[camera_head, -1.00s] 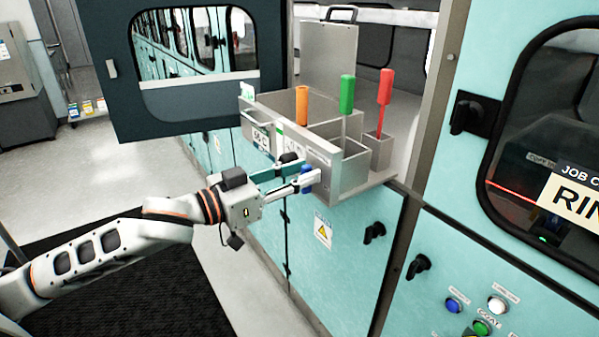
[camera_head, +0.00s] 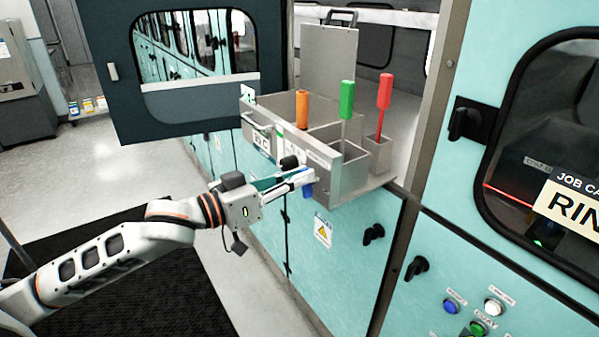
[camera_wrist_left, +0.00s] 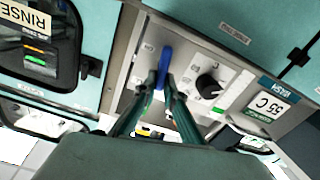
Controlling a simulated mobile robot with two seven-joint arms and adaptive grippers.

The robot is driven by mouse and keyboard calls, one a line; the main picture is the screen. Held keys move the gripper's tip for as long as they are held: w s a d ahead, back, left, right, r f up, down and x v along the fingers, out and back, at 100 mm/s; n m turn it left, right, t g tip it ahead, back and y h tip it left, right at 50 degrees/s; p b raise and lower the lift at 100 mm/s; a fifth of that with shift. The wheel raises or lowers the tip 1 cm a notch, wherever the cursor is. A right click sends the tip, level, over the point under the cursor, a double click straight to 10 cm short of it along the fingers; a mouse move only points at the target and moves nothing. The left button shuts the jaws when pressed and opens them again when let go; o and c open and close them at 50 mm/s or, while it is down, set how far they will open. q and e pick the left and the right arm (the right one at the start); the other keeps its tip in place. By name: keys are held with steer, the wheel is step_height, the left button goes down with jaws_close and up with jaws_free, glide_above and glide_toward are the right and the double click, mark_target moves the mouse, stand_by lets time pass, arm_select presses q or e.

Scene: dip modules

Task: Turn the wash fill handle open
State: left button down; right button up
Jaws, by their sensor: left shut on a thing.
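The blue handle (camera_head: 308,190) is on the front face of the grey tank unit (camera_head: 350,172), at its lower edge in the head view. My left gripper (camera_head: 304,178) is shut on it. In the wrist view the blue handle (camera_wrist_left: 166,57) stands between the two fingers of my left gripper (camera_wrist_left: 162,84), which hide part of it. The handle's small label cannot be read. My right gripper is not in view.
A black knob (camera_wrist_left: 208,86) and a 55 C display (camera_wrist_left: 266,105) are beside the handle on the same panel. Orange (camera_head: 302,108), green (camera_head: 347,100) and red (camera_head: 385,92) handles stand up from the tanks. An open dark door (camera_head: 195,100) hangs at left.

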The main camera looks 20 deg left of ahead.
arm_select(q)
steer(key=shift+w+a+f+n, duration=0.2)
steer(key=shift+f+n, duration=0.1)
steer(key=shift+n, duration=2.25)
steer(key=shift+w+a+f+n, duration=0.15)
steer(key=shift+a+f+n, duration=0.15)
steer(key=shift+n, duration=2.3)
steer(key=shift+w+a+f+n, duration=0.15)
steer(key=shift+f+n, duration=0.15)
steer(key=shift+n, duration=2.25)
steer(key=c, duration=2.1)
jaws_free()
steer(key=shift+c, duration=0.2)
